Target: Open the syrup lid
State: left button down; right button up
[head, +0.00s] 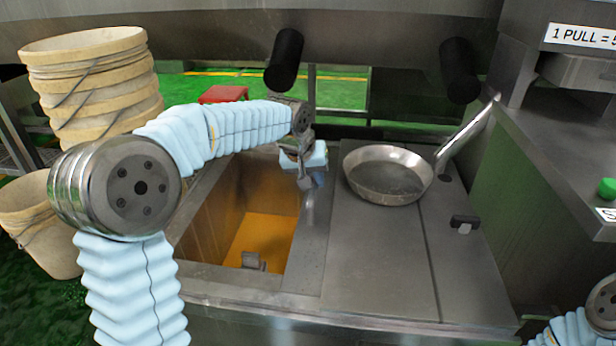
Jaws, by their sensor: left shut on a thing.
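A steel tank (232,275) in the counter is uncovered over a wide rectangular opening, and orange syrup (262,238) shows inside. A narrow steel strip, seemingly part of the syrup lid (316,232), lies along the right side of the opening. My left gripper (307,178) is at the back right corner of the opening, pointing down. It is shut on what seems to be the lid's handle; the fingers hide most of it. My right gripper is out of view; only part of that arm shows at the lower right.
A round steel pan (387,175) rests on the counter right of the opening. A small dark handle (464,223) sits further right. A slanted steel pipe (466,135) and a machine (560,130) bound the right. Stacked buckets (92,85) stand at left.

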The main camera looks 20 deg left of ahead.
pick_arm(q)
jog(key=shift+d, duration=0.15)
jog(key=c, duration=1)
grip_release()
jog(key=shift+o, duration=0.2)
jog(key=shift+r, duration=0.1)
jog(key=v, duration=1.3)
jog(key=shift+s+r, duration=0.2)
jog(key=shift+r, duration=0.1)
